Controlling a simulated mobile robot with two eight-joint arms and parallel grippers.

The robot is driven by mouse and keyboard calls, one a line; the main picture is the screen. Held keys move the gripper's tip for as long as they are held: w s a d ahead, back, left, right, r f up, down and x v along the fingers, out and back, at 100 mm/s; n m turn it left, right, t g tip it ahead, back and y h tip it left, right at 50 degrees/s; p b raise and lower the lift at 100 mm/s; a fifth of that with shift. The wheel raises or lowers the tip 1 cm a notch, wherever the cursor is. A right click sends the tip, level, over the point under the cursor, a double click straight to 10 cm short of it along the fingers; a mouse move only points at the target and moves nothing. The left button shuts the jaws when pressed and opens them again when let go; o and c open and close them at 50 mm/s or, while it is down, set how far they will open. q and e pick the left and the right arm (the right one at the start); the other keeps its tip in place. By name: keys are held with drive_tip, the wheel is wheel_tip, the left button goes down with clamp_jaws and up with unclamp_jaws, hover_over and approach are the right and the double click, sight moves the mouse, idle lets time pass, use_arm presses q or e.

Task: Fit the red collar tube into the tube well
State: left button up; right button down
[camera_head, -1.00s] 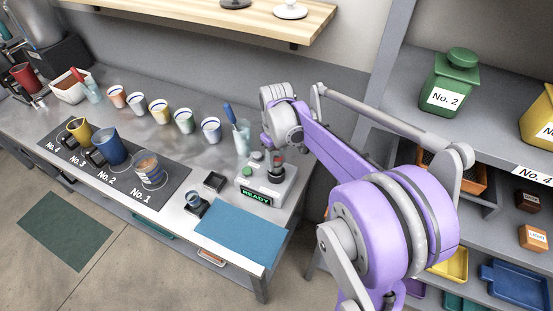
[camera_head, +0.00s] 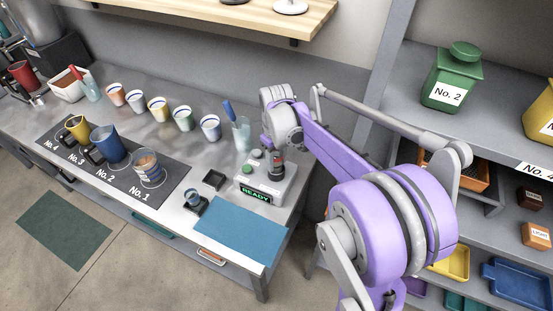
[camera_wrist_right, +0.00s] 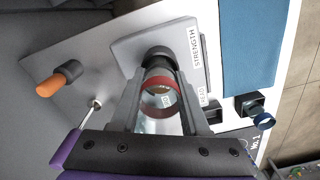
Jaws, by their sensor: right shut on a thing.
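The red collar tube (camera_wrist_right: 160,96) is a clear tube with a red ring, seen almost end-on in the right wrist view. My right gripper (camera_wrist_right: 161,84) is shut on it, one finger on each side. The tube's far end meets a black round well (camera_wrist_right: 157,53) on the grey meter; how deep it sits cannot be told. In the head view the tube (camera_head: 276,163) looks upright over the meter (camera_head: 268,182), whose green display reads READY. My right arm comes in from the right and hides the fingers there. My left gripper is out of view.
A beaker with a blue-handled tool (camera_head: 241,133) stands just behind the meter. A blue mat (camera_head: 240,230) lies in front, with a small black tray (camera_head: 214,180) to the left. Several cups stand farther left. Shelves (camera_head: 480,170) rise at the right.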

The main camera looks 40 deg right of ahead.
drive_tip(key=shift+f, duration=0.45)
drive_tip(key=shift+c, duration=1.6)
unclamp_jaws()
wheel_tip(320, 180, up, 11)
